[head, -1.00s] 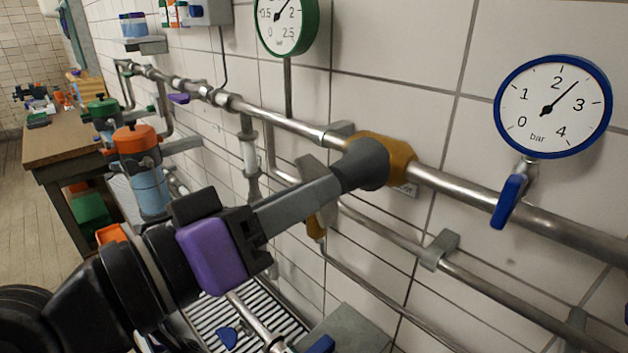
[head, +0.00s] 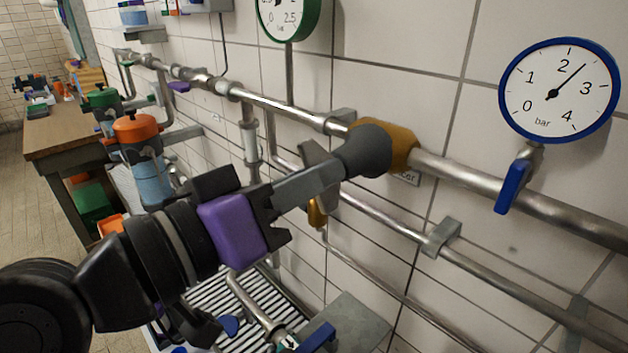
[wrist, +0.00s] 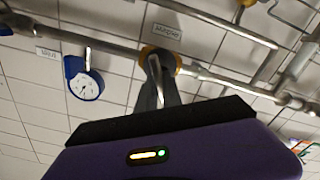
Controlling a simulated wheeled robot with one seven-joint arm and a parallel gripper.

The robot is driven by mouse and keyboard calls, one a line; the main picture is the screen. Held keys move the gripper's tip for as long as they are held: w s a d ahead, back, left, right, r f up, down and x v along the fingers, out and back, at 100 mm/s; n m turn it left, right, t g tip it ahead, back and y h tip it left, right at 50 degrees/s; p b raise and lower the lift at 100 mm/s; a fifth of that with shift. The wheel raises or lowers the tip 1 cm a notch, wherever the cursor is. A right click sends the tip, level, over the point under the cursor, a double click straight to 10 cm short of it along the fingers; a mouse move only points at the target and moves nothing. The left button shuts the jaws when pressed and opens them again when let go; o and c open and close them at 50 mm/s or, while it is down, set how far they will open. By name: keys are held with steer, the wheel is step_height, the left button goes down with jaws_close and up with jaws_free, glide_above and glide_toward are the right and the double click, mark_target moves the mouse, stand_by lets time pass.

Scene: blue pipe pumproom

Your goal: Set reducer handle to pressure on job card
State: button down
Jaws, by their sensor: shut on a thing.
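The reducer (head: 398,145) has a yellow-brown body on the steel pipe and a dark grey bonnet (head: 368,152) facing out from the wall. Its grey handle bar (head: 318,160) crosses in front of the bonnet, partly hidden by my fingers. My gripper (head: 328,172), with a purple body, reaches from the lower left and is shut on the handle. The wrist view shows the fingers (wrist: 158,88) in front of the yellow reducer body (wrist: 160,56). The blue-rimmed gauge (head: 560,90) points between 2 and 3 bar. I cannot make out a job card.
A blue lever (head: 512,187) hangs below the blue gauge. A green-rimmed gauge (head: 289,14) is cut off at the top. A lower pipe (head: 380,212) runs along the wall. An orange-topped vessel (head: 138,140) and a wooden bench (head: 62,135) stand left.

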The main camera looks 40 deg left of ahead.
steer(key=m+b, duration=0.2)
steer(key=b, duration=0.1)
steer(key=shift+f, duration=0.25)
steer(key=shift+r+m+b, duration=0.2)
steer(key=shift+m+b, duration=0.15)
steer(key=shift+m, duration=0.05)
steer(key=c, duration=1.5)
jaws_free()
steer(key=s+b, duration=0.1)
steer(key=s, duration=0.6)
steer(key=shift+s+a, duration=0.3)
steer(key=shift+s, duration=0.1)
stand_by(0.4)
